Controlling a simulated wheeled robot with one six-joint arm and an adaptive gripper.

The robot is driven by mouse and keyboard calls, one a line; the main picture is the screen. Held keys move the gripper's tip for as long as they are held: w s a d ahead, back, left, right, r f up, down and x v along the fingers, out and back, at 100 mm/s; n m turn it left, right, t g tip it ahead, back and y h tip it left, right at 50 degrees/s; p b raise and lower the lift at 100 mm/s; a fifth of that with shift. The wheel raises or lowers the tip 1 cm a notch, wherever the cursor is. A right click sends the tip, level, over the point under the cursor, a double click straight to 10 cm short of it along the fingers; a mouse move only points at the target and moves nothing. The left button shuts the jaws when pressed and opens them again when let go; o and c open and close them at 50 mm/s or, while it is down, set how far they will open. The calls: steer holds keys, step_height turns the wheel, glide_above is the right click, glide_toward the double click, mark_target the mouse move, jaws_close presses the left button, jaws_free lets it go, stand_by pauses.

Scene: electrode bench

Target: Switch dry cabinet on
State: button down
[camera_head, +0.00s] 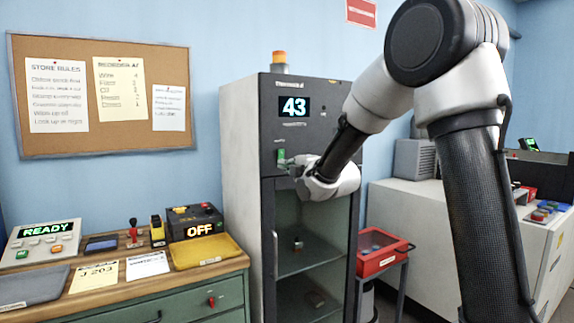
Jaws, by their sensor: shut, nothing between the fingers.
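The dry cabinet (243,180) stands in the middle, a tall grey cabinet with a dark front and a glass door (300,235). Its lit display (293,107) reads 43. A small green switch (281,155) sits on the front panel, below and left of the display. My gripper (286,163) is shut and empty, with its tips at the panel right by the green switch. I cannot tell whether they touch it. My wrist and arm come in from the right and cover part of the panel's right side and the door top.
An orange beacon (279,58) sits on the cabinet. A red bin (380,258) stands right of the cabinet.

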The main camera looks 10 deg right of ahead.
steer(key=f+v, duration=0.1)
steer(key=v, duration=0.8)
steer(key=shift+f, duration=0.15)
